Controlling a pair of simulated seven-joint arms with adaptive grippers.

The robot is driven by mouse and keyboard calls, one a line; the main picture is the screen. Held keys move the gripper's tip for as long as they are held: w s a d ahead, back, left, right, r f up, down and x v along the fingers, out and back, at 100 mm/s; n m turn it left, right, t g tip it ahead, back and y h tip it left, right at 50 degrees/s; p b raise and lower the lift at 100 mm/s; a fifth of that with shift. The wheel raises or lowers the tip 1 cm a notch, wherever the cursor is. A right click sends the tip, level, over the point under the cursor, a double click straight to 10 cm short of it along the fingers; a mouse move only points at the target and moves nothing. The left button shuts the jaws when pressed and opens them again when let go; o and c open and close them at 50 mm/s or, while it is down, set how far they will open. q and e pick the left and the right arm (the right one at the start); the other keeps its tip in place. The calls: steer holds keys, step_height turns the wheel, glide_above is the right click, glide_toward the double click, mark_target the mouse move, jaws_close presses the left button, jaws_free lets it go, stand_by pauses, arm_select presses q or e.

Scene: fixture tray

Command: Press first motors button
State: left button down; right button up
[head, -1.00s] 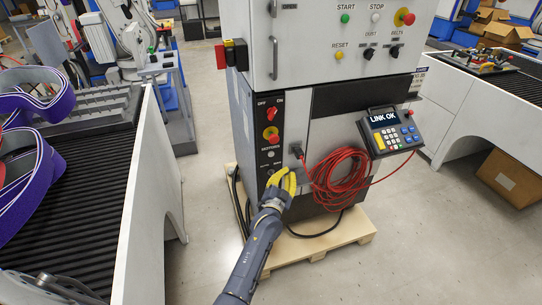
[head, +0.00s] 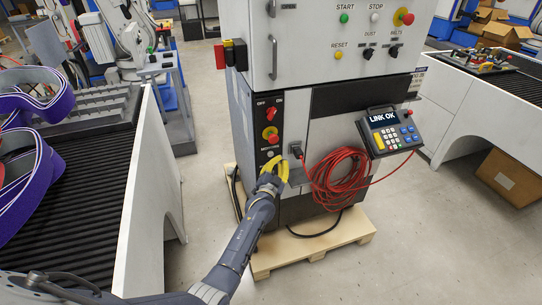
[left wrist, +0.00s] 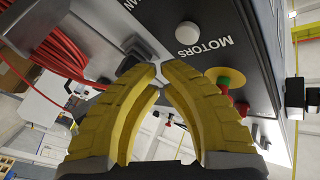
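The control cabinet (head: 334,128) stands in the middle of the head view, with a black switch panel on its left front edge. In the left wrist view, a round white button (left wrist: 188,33) sits beside the MOTORS label on that panel. My left gripper (head: 271,166) has yellow, curved fingers and is in front of the panel, just below the MOTORS label in the head view. In the left wrist view the fingertips (left wrist: 161,67) nearly meet, with nothing between them. They look apart from the white button. My right gripper is not in view.
A red-and-yellow stop button (head: 270,134) sits above the MOTORS label, with a red rotary switch (head: 271,114) higher up. A conveyor (head: 90,180) is at left.

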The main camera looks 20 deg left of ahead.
mark_target(279, 149)
arm_select(q)
steer(key=shift+w+a, duration=0.55)
steer(key=shift+w, duration=0.2)
steer(key=shift+w+a, duration=0.55)
steer(key=shift+w, duration=0.2)
stand_by(2.2)
steer(key=shift+s, duration=0.1)
steer(key=shift+s+d, duration=0.55)
steer(key=shift+s, duration=0.1)
stand_by(0.4)
steer(key=shift+s+d, duration=0.75)
steer(key=shift+s, duration=0.25)
steer(key=shift+s+d, duration=0.75)
steer(key=shift+s, duration=0.25)
